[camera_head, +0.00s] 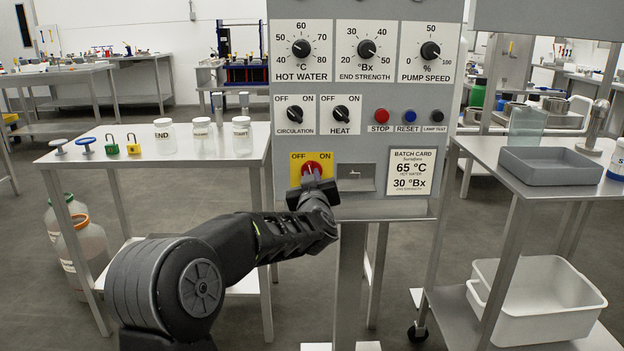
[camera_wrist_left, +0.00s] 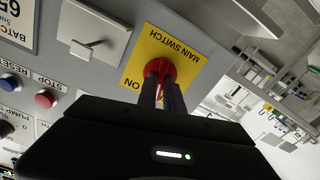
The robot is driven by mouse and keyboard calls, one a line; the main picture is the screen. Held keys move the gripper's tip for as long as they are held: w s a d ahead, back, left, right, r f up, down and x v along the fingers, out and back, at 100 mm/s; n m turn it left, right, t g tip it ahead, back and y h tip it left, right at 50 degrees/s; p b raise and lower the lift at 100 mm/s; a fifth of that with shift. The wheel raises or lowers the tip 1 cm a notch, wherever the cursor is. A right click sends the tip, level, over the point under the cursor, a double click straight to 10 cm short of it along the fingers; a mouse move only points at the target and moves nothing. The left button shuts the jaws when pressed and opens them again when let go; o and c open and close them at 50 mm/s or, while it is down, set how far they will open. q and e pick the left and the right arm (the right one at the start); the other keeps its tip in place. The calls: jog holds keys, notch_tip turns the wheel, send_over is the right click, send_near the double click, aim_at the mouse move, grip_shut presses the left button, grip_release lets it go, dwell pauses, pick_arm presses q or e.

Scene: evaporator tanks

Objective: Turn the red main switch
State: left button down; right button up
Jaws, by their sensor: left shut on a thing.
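The red main switch (camera_head: 312,167) is a round red knob on a yellow plate (camera_head: 326,157) marked OFF and ON, low on the left side of the grey control panel (camera_head: 370,120). My left gripper (camera_head: 310,184) reaches it from below and in front. In the left wrist view, the red main switch (camera_wrist_left: 164,68) shows with both fingers of my left gripper (camera_wrist_left: 162,92) shut on its handle. The fingers and gripper body hide part of the knob and of the plate's lettering. My right gripper is not in view.
Above are dials, the CIRCULATION knob (camera_head: 295,114), the HEAT knob (camera_head: 341,114) and a red STOP button (camera_head: 381,116). A metal latch plate (camera_head: 356,177) sits right of the switch. Side tables stand left and right, with jars (camera_head: 203,135) and a grey tray (camera_head: 550,166).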

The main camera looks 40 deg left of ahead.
pick_arm(q)
jog(key=shift+f, duration=0.1)
jog(key=shift+n+b, duration=0.75)
jog(key=shift+n, duration=0.35)
